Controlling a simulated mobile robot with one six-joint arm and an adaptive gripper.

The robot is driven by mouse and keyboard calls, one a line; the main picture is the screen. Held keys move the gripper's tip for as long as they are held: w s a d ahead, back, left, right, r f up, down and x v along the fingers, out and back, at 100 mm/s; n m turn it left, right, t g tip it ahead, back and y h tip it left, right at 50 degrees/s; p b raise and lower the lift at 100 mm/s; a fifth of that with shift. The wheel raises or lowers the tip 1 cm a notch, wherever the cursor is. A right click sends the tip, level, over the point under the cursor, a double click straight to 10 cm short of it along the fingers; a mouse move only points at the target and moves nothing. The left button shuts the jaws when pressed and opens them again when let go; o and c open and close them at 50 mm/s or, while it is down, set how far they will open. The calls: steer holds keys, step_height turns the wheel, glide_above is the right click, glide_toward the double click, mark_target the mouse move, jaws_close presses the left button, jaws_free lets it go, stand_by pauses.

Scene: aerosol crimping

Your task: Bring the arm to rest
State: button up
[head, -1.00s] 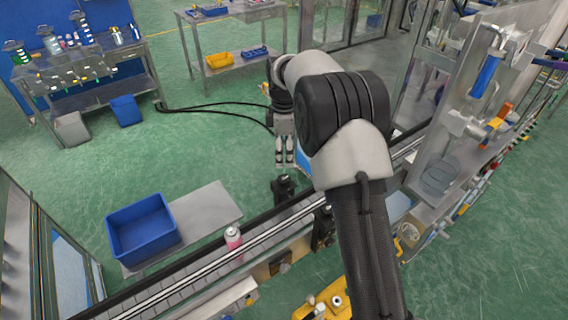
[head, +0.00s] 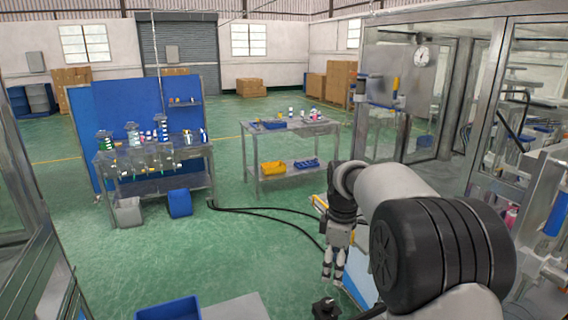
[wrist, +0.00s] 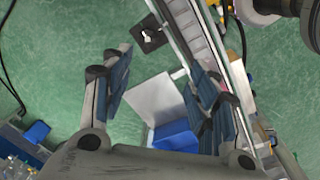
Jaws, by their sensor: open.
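My gripper (head: 334,268) hangs from my bent arm in the right half of the head view, fingers pointing down. In the wrist view its two blue-padded fingers are spread apart, with nothing between them (wrist: 165,85). It is open and empty. A black fixture (head: 325,308) shows just below it in the head view. In the wrist view the conveyor (wrist: 190,35) runs past the right finger, and a grey plate (wrist: 155,98) and a blue bin (wrist: 177,134) lie beyond the fingers.
A bench (head: 155,187) with a blue back panel stands at the left. A metal table (head: 290,128) holds a yellow bin (head: 272,168) on its lower shelf. A glazed machine enclosure (head: 400,60) stands at the right. Black cables (head: 260,211) cross the open green floor.

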steer(key=s+r+m+t+b, duration=0.1)
steer(key=s+r+m+b, duration=0.15)
steer(key=s, duration=0.55)
steer(key=s+r+m+t+b, duration=0.15)
steer(key=s+r+m, duration=0.25)
steer(key=s, duration=0.5)
steer(key=s+f+m+b, duration=0.2)
steer(key=s+f+m, duration=0.1)
steer(key=s, duration=0.6)
steer(key=s+f+m+t+b, duration=0.1)
steer(key=s+f+m, duration=0.3)
steer(key=s, duration=0.5)
steer(key=shift+f+b, duration=0.75)
steer(key=shift+f, duration=0.1)
steer(key=shift+t, duration=0.25)
